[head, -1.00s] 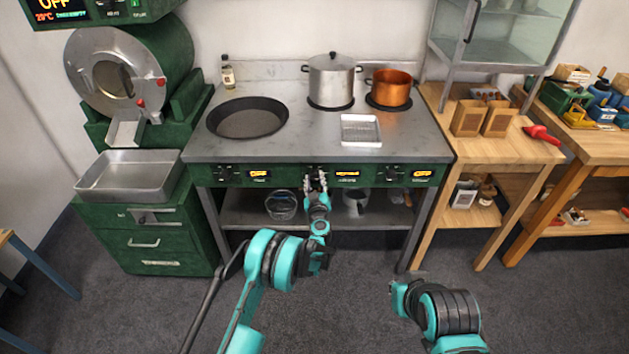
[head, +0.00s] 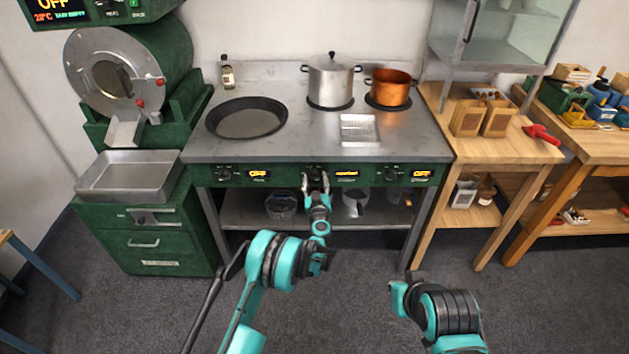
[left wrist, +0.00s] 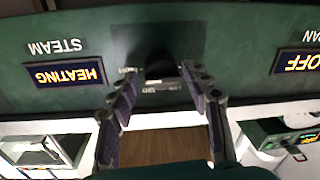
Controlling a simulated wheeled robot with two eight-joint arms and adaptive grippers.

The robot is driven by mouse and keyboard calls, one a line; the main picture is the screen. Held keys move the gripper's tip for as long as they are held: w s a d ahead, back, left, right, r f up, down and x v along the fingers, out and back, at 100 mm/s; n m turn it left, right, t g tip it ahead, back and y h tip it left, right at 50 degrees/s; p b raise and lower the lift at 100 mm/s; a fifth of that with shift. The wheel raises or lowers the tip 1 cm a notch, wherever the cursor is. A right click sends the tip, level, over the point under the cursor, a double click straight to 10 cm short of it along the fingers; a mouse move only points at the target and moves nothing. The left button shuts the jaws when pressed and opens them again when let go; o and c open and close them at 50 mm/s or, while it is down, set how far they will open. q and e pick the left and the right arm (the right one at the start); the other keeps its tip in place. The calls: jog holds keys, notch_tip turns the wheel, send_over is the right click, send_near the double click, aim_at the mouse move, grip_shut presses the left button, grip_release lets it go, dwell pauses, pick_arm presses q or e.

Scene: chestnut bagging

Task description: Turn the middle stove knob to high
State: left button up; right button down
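The middle stove knob (head: 315,174) is a dark knob on the green front panel (head: 285,175) of the stove. In the left wrist view the knob (left wrist: 160,62) shows upside down between my spread fingertips. My left gripper (head: 316,187) is open just in front of and slightly below the knob; it also shows in the left wrist view (left wrist: 164,78). The fingers look apart from the knob, though contact is hard to judge. The display beside the knob (left wrist: 64,74) reads HEATING, labelled STEAM. The knob's exact pointer position is unclear.
The left knob (head: 225,174) and right knob (head: 391,174) have displays reading OFF. A lower shelf (head: 250,210) lies under the panel.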

pick_arm(q)
jog(key=shift+s, duration=0.1)
jog(key=s, duration=1.1)
jog(key=shift+s+d, duration=0.4)
notch_tip(320, 180, up, 16)
jog(key=m+h, duration=0.3)
jog(key=h, duration=0.1)
jog(key=s+a+r+m+g+h, duration=0.1)
jog(key=s+r+m+g+h, duration=0.15)
jog(key=s+r, duration=0.55)
jog(key=s+a+f+n+g+y, duration=0.1)
jog(key=s+a+f+g, duration=0.1)
jog(key=s+a, duration=0.4)
jog(key=s+a+f+g+y, duration=0.2)
jog(key=s+a, duration=0.4)
jog(key=s, duration=0.9)
jog(key=s+a+f+n+g+y, duration=0.1)
jog(key=s+a+f+g, duration=0.3)
jog(key=s, duration=0.6)
jog(key=shift+s+a+n+y, duration=0.2)
jog(key=shift+a+n+y, duration=0.15)
jog(key=shift+a+y, duration=0.5)
